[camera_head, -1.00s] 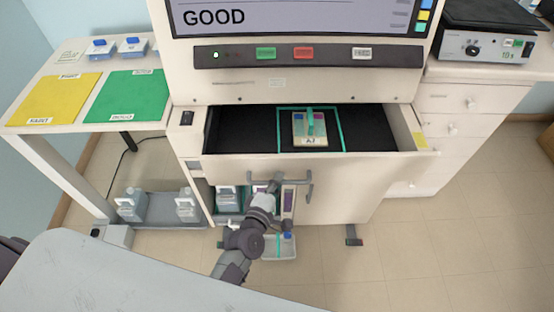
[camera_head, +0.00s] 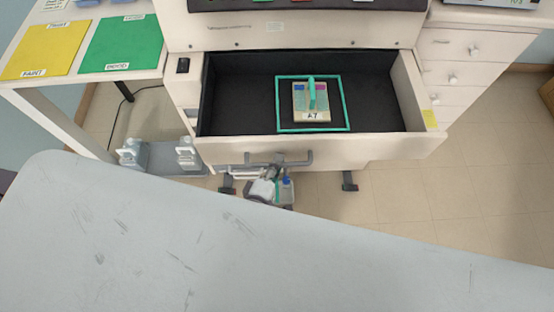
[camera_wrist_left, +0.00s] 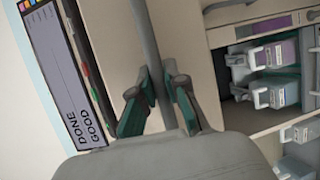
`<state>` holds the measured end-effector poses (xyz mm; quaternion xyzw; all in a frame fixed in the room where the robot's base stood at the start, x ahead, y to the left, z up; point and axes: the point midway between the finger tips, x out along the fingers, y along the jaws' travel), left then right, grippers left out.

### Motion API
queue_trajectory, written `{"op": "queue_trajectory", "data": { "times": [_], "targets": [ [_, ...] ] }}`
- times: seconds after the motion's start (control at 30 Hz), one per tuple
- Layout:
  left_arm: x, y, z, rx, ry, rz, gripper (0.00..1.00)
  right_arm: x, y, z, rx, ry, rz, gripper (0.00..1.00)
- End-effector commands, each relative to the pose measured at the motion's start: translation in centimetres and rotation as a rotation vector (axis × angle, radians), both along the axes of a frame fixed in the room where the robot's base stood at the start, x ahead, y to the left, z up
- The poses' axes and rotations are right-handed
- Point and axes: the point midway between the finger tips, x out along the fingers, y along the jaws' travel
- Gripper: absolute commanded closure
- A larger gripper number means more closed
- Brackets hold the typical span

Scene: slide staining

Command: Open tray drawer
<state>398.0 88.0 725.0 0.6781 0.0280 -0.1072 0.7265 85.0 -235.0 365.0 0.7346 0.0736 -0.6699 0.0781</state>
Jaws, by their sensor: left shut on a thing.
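The tray drawer (camera_head: 370,150) is pulled well out of the machine, its black inside open to view. A small slide tray (camera_head: 311,103) with a teal handle and a label stands inside the green square on the drawer floor. The grey drawer handle (camera_head: 304,159) runs along the front panel. My left gripper (camera_head: 274,171) is at this handle, partly hidden below it. In the left wrist view, the fingers of my left gripper (camera_wrist_left: 158,92) are shut around the handle bar (camera_wrist_left: 150,45). My right gripper is not in view.
A side table with a yellow mat (camera_head: 45,50) and a green mat (camera_head: 122,45) stands at the left. A white drawer cabinet (camera_head: 465,60) stands at the right.

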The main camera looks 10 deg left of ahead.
Motion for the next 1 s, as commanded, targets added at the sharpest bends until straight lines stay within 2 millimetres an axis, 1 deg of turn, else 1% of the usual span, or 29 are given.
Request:
{"op": "queue_trajectory", "data": {
  "times": [0.07, 0.1, 0.23, 0.27, 0.53, 0.67, 0.77, 1.0],
  "targets": [
    [0.0, 0.0, 0.0, 0.000, 0.001, -0.001, 1.00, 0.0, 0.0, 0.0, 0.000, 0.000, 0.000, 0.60],
    [0.0, 0.0, 0.0, 0.000, 0.001, -0.001, 0.84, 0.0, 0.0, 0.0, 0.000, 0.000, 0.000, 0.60],
    [0.0, 0.0, 0.0, 0.000, 0.001, -0.001, 0.62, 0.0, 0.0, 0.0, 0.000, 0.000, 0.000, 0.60],
    [0.0, 0.0, 0.0, 0.000, 0.001, -0.001, 0.61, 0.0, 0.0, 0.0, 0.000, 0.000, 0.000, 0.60],
    [0.0, 0.0, 0.0, 0.000, 0.001, 0.000, 0.61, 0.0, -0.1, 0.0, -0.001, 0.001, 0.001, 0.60],
    [-0.9, 0.1, 0.1, 0.000, 0.003, 0.000, 0.61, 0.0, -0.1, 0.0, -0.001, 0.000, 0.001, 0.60],
    [-2.5, 0.3, 0.3, 0.001, 0.005, -0.002, 0.61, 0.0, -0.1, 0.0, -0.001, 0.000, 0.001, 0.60],
    [-7.6, 0.9, 1.3, 0.001, 0.005, -0.003, 0.61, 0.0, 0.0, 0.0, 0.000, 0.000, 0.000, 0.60]
  ]
}}
